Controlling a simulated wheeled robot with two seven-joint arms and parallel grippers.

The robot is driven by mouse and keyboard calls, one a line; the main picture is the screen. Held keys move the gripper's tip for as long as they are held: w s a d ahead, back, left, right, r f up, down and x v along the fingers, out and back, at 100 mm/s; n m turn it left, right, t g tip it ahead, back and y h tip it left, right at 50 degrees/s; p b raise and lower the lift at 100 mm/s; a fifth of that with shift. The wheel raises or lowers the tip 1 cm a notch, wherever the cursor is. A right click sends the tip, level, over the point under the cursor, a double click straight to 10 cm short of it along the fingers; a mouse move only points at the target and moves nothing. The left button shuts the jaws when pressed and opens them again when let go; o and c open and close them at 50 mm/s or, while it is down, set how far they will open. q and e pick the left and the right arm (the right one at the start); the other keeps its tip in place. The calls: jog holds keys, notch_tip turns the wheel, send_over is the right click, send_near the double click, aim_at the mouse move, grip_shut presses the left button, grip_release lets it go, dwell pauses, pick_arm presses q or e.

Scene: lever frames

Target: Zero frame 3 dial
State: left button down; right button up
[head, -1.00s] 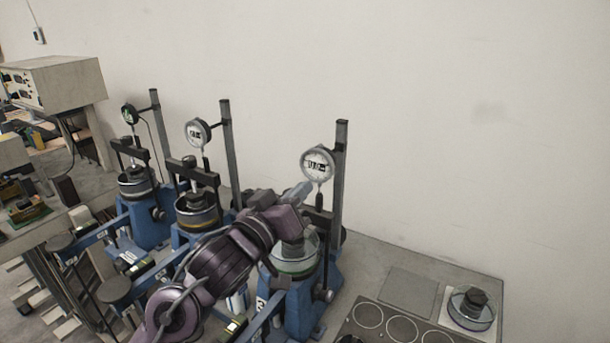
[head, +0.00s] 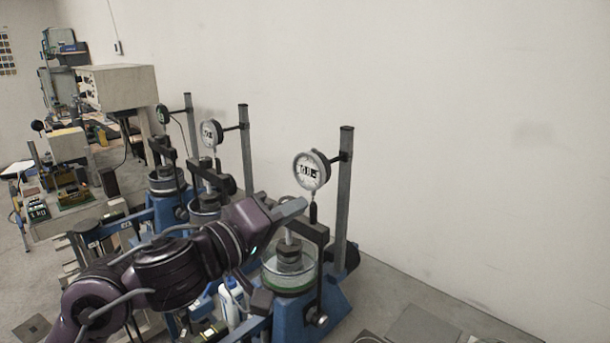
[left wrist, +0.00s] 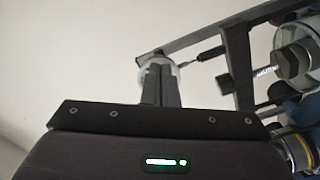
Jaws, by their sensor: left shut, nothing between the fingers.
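The nearest blue lever frame (head: 300,305) carries a round white dial (head: 311,171) on a grey post (head: 344,195). I take it as frame 3; no number on it is legible now. The dial shows dark digits, too small to read surely. My left gripper (head: 304,203) is shut and empty, just below and left of the dial in the head view. In the left wrist view the shut fingers (left wrist: 161,86) point at the dial (left wrist: 158,62), which they partly cover. I cannot tell whether they touch it. My right gripper is out of view.
Two more lever frames with dials (head: 211,133) (head: 163,114) stand behind, to the left. The nearest frame's black yoke (head: 303,227) and glass cell (head: 288,272) are close below my gripper. A plain wall is behind. A cluttered bench (head: 75,222) stands far left.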

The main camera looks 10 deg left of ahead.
aim_at(309, 171)
pick_arm(q)
jog(key=x, duration=0.6)
jog(key=shift+w, duration=0.2)
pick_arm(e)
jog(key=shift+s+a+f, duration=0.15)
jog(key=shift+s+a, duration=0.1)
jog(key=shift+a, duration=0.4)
pick_arm(q)
jog(key=shift+d, duration=0.1)
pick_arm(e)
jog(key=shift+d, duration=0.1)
pick_arm(q)
jog(key=shift+w+a+r+p, duration=0.2)
jog(key=shift+a+p, duration=0.05)
jog(key=shift+p, duration=0.2)
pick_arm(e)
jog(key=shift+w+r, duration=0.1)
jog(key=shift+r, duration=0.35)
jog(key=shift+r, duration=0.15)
